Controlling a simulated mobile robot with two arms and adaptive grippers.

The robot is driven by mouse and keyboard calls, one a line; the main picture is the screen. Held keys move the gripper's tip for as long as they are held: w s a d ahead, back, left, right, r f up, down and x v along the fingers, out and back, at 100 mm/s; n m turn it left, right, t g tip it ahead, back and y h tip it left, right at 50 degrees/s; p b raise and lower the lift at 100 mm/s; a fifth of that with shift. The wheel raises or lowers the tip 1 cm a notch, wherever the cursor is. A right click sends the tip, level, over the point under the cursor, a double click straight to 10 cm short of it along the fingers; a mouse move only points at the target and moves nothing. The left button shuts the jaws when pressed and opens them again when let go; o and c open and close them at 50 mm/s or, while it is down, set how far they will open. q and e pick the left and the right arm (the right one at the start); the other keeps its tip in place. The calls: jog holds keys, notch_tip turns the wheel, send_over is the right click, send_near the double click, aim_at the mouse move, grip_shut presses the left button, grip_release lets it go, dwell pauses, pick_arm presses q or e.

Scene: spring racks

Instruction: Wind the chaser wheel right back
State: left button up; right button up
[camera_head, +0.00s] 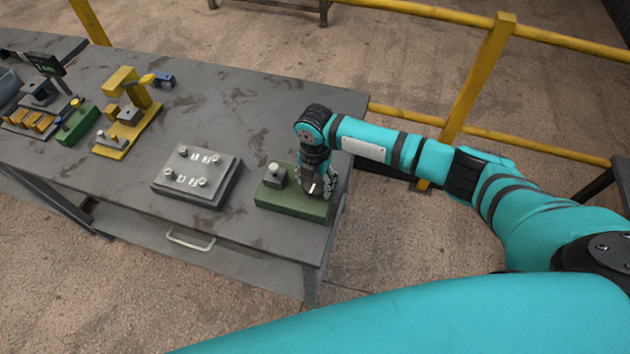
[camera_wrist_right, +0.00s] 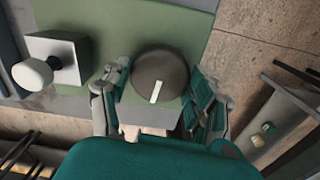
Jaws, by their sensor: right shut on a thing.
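A dark round wheel (camera_wrist_right: 158,72) with a white mark on its face sits on a green base (camera_head: 290,206) near the right end of the grey table. The mark points towards the bottom of the right wrist view. My right gripper (camera_head: 317,190) reaches down over the right part of the base, and its fingers are shut on the wheel, one on each side. In the head view the fingers largely hide the wheel. On the same base, left of the wheel, stands a small grey block (camera_wrist_right: 60,52) with a white knob (camera_wrist_right: 32,74). My left gripper is not in view.
A grey plate (camera_head: 190,189) with several pegs lies left of the green base. Farther left stand a yellow fixture (camera_head: 122,135), a green block (camera_head: 77,125) and a blue item (camera_head: 164,80). A yellow railing (camera_head: 475,80) runs behind the table. The table's back middle is clear.

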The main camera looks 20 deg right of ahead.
aim_at(315, 184)
jog(key=shift+w+r+n, duration=0.1)
jog(key=shift+n, duration=0.2)
jog(key=o, duration=1.2)
notch_tip(315, 184, up, 12)
